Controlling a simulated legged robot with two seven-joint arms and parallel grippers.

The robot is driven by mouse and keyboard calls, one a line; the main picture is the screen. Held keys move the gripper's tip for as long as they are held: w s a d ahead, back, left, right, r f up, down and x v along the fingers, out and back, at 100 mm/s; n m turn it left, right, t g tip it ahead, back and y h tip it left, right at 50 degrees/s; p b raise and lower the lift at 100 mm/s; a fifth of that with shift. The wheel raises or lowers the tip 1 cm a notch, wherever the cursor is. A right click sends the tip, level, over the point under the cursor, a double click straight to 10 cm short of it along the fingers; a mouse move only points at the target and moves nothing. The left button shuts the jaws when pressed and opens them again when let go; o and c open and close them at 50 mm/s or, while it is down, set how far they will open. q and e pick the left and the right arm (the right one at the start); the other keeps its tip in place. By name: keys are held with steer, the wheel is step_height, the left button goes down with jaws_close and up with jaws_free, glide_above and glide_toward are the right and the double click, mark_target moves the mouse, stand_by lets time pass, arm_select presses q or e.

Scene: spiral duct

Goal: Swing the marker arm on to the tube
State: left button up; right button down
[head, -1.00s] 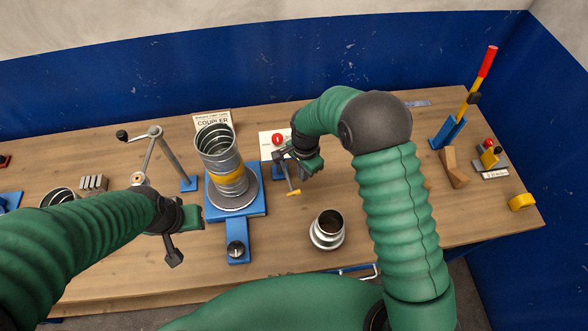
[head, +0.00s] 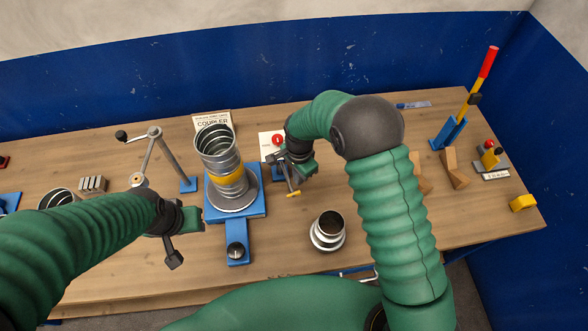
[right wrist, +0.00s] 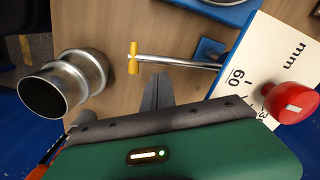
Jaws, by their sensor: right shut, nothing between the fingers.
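The tube (head: 221,152) is a silver spiral duct with a yellow band, standing on a round plate on a blue base (head: 249,203). What I take for the marker arm is a thin metal rod with a yellow tip (head: 293,194), right of the tube and apart from it. In the right wrist view its yellow crosspiece (right wrist: 133,57) and rod run to a blue mount. My right gripper (head: 278,159) is shut and empty, close beside the rod; contact is unclear. Its fingers (right wrist: 158,82) show below the rod in the wrist view. My left gripper (head: 173,255) hangs left of the base, apart from the tube; its jaw opening is unclear.
A white scale card (right wrist: 250,70) with a red knob (right wrist: 290,102) is beside the rod. A silver coupler (head: 328,230) stands at the front. A grey post with a crank (head: 155,132) stands left of the tube. A red-handled lever (head: 487,62) is far right.

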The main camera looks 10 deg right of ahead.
steer(key=shift+s+a, duration=0.2)
steer(key=shift+a, duration=1)
steer(key=shift+s+a, duration=0.2)
steer(key=shift+a, duration=0.95)
step_height(320, 180, up, 9)
steer(key=p, duration=0.6)
